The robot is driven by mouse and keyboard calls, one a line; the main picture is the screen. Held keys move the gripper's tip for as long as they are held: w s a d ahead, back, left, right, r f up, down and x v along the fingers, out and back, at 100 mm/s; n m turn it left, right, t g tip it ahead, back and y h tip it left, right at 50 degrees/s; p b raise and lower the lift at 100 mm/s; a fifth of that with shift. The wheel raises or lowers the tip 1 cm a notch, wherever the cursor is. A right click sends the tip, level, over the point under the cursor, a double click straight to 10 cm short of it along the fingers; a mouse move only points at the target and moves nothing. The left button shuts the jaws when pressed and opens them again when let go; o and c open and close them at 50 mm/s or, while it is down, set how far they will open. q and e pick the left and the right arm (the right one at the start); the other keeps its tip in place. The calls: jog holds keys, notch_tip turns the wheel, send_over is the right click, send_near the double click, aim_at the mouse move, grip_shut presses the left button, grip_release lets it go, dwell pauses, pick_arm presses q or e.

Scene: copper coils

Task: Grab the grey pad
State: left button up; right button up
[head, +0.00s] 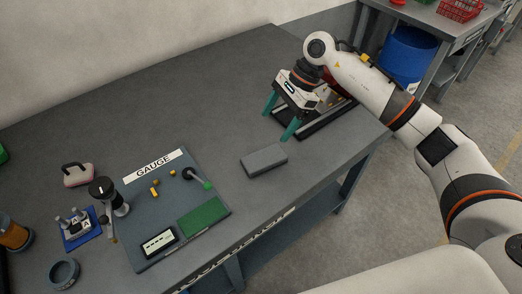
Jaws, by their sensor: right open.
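The grey pad (264,160) is a flat rectangular block lying on the dark grey table, right of the gauge board. My right gripper (281,127) is open, with its two teal fingers pointing down. It is beyond the pad and slightly to its right, over the near-left part of a dark tray. The fingers are apart from the pad, and nothing shows between them. My left gripper does not show.
The dark tray (325,123) lies beyond the pad. The gauge board (150,205) has small yellow parts, a green patch and a display. A black-knobbed tool (103,188) and a dark ring (64,273) are at left. Table (210,95) is clear behind.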

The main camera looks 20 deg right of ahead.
jog(key=d, duration=0.2)
jog(key=h+p, duration=0.1)
jog(key=p, duration=0.1)
send_near(266, 156)
jog(key=f, duration=0.3)
jog(key=shift+w+a+f, duration=0.1)
jog(key=shift+w+a, duration=0.1)
jog(key=shift+w, duration=0.15)
jog(key=a+f, duration=0.1)
jog(key=f+p, duration=0.1)
jog(key=s+a+f+p, duration=0.1)
jog(key=f, duration=0.1)
jog(key=shift+a, duration=0.35)
jog(key=shift+f, duration=0.35)
jog(key=c, duration=1.1)
